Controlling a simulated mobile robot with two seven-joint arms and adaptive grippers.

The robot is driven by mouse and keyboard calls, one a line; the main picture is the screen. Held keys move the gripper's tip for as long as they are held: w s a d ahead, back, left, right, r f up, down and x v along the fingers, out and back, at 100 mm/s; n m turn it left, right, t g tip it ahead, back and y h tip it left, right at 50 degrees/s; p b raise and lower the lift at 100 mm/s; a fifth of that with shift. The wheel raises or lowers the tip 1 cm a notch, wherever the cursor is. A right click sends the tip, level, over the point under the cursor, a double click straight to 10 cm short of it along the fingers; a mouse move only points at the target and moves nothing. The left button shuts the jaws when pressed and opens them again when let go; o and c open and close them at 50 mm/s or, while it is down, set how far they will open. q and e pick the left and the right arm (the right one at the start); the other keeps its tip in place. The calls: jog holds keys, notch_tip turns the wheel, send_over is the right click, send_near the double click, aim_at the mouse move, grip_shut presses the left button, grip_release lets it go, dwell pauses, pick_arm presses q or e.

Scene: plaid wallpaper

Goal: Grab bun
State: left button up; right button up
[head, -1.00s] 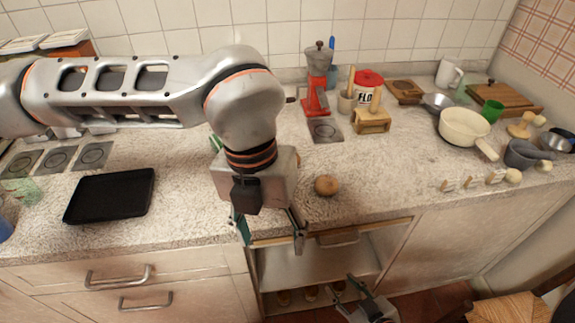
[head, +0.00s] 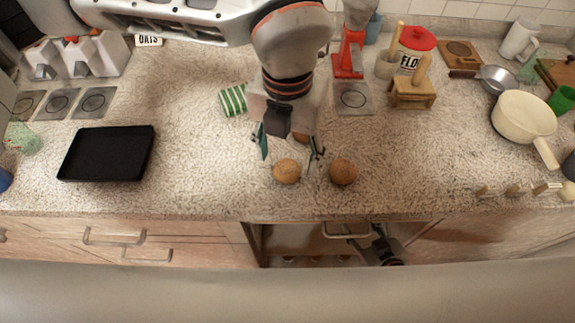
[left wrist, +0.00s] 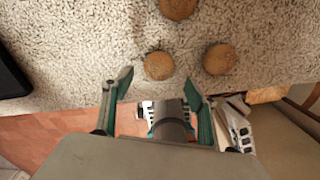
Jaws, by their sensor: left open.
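Three round brown buns lie on the speckled counter. In the head view, one bun (head: 287,172) is just in front of my left gripper (head: 289,154), another bun (head: 343,172) lies to its right, and a third is mostly hidden behind the gripper. In the left wrist view, the nearest bun (left wrist: 158,66) lies just beyond the gap between the open fingers (left wrist: 157,84). The second bun (left wrist: 219,59) is to the right, and the third (left wrist: 177,8) is at the top edge. My left gripper is empty. My right gripper (head: 385,246) is low, below the counter edge, its fingers unclear.
A black tray (head: 107,154) lies to the left. A green-striped packet (head: 233,100) is behind the left gripper. A red grinder (head: 349,54), a wooden stand (head: 412,93) and a cream pan (head: 524,117) stand to the right. The counter between tray and buns is clear.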

aim_at(287, 166)
pick_arm(q)
jog(key=f, duration=0.3)
jog(key=shift+w+f+p, duration=0.2)
jog(key=shift+f+p, duration=0.15)
jog(key=shift+p, duration=0.05)
jog(key=shift+f, duration=0.6)
jog(key=c, duration=1)
jog(key=shift+c, duration=1.1)
pick_arm(e)
jog(key=shift+w+d+r, duration=0.15)
jog(key=shift+w+r, duration=0.15)
jog(key=shift+r, duration=0.4)
